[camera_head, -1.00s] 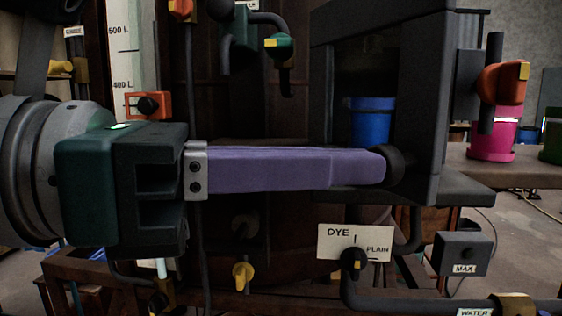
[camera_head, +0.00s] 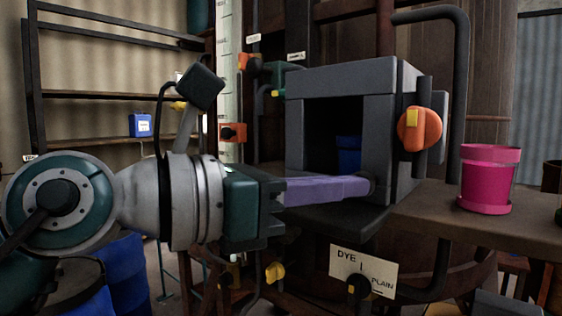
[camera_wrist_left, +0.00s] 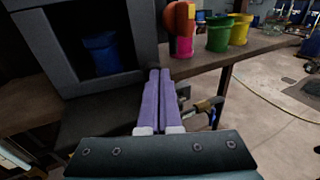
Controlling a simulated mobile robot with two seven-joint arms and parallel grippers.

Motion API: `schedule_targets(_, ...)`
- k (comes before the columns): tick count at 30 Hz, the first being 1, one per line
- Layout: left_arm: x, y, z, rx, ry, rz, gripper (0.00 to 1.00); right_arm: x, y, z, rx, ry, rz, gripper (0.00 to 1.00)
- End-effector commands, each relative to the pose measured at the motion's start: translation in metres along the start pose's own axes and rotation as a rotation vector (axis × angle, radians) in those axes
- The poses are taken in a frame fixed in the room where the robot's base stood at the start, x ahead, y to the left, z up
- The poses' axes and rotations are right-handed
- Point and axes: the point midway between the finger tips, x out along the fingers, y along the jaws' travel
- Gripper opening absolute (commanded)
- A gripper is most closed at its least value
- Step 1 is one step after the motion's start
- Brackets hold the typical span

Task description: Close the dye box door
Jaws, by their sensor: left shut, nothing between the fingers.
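The dye box (camera_head: 340,75) is a dark grey box on a shelf, with its front opening uncovered. A blue pot (camera_head: 348,155) stands inside it. An orange handle (camera_head: 420,129) with a yellow patch sits on the box's right side; I cannot tell the door panel's exact angle from the side wall. My left gripper (camera_head: 366,186) is shut and empty. Contact is unclear. In the left wrist view the fingers (camera_wrist_left: 158,73) point at the right front post.
A pink pot (camera_head: 487,180) stands on the wooden shelf (camera_head: 440,220) right of the box. A dark pipe (camera_head: 460,70) rises behind the handle. A DYE label plate (camera_head: 362,272) and valves sit below. Green (camera_wrist_left: 218,35) and yellow pots stand farther along the shelf.

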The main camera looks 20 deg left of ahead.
Motion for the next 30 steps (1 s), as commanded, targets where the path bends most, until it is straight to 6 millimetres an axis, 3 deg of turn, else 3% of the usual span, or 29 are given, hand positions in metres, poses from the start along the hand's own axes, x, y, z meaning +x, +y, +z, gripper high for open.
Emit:
schedule_targets(12,0.022,0.002,0.002,-0.001,-0.001,-0.016,0.00,-0.005,-0.001,-0.002,0.002,0.000,-0.004,1.00)
schedule_targets(30,0.024,0.001,-0.001,-0.002,0.003,-0.020,0.00,-0.004,-0.001,-0.002,0.002,0.000,-0.004,1.00)
